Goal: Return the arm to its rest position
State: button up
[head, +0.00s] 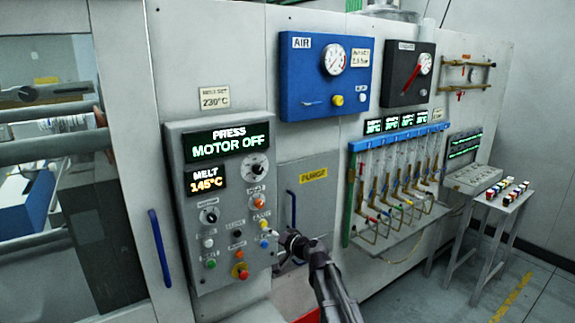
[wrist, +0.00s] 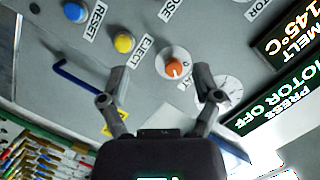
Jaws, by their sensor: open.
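My arm reaches up from the bottom of the head view, with my gripper (head: 289,243) close to the right edge of the grey press control panel (head: 188,276). In the wrist view my gripper (wrist: 164,84) has its two fingers spread apart with nothing between them. An orange rotary knob (wrist: 174,66) on a white dial shows past the gap between the fingertips. A yellow button (wrist: 124,42) marked EJECT and a blue button (wrist: 75,11) marked RESET lie left of it. I cannot tell whether a fingertip touches the panel.
A blue handle (head: 157,234) and another blue handle (head: 291,208) stand out from the machine front. A rack of tubes (head: 400,134) under a blue rail juts out to the right. A small table (head: 497,200) with coloured items stands further right. Floor is clear at lower right.

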jog(key=s+d+f+g+h+b, duration=0.1)
jog(key=s+d+f+g+h, duration=0.2)
jog(key=s+d+f, duration=0.3)
jog(key=s+d+f+n+g+h+b, duration=0.1)
jog(key=s+d+f+g+h, duration=0.3)
jog(key=s+d, duration=0.5)
jog(key=s+d+f+g+h+b, duration=0.1)
jog(key=s+d+f+g+h, duration=0.3)
jog(key=s, duration=1)
jog(key=d+f, duration=0.3)
jog(key=f, duration=0.1)
jog(key=shift+d+f, duration=0.15)
jog(key=shift+f, duration=0.1)
